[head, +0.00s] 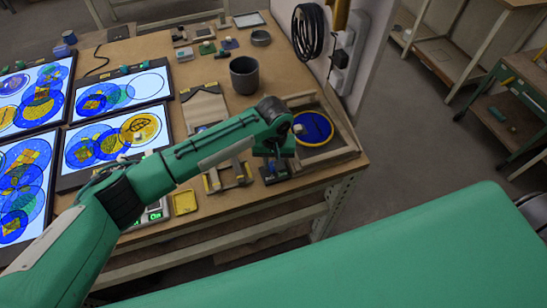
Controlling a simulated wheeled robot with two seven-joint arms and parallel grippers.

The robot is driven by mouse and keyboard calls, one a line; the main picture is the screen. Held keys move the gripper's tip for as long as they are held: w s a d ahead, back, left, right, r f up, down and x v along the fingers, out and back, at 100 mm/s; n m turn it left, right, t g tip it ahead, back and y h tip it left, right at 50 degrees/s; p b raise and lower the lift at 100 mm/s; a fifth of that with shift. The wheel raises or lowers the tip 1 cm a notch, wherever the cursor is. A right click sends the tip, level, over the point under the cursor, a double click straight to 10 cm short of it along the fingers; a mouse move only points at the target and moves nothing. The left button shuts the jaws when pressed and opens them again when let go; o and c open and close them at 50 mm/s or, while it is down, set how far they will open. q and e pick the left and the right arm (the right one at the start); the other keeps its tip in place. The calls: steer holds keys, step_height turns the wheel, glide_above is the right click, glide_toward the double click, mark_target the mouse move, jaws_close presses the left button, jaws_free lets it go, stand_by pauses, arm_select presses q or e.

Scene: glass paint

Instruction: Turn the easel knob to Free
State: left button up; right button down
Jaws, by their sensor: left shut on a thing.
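My left arm reaches across the bench from the left. My left gripper (273,162) points down at the bench's right front part, over a small dark box (274,177) just left of the wooden easel frame (338,153). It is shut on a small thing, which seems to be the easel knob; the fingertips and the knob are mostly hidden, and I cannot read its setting. A round blue glass disc (317,127) with a yellow edge lies in the frame, with a small pale piece at its left. My right gripper is not in view.
Lit panels with coloured circles (98,98) fill the bench's left side. A dark grey cup (244,75) stands behind my arm. A small wooden stand (212,183) and a yellow tray (185,202) lie near the front edge. A black cable coil (308,32) hangs at the back.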

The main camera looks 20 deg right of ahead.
arm_select(q)
steer(key=m+p, duration=0.2)
steer(key=m, duration=0.2)
steer(key=shift+r+m, duration=0.1)
steer(key=shift+m, duration=0.2)
steer(key=m, duration=0.2)
steer(key=shift+m+p, duration=0.35)
steer(key=shift+m, duration=0.55)
steer(key=o, duration=1)
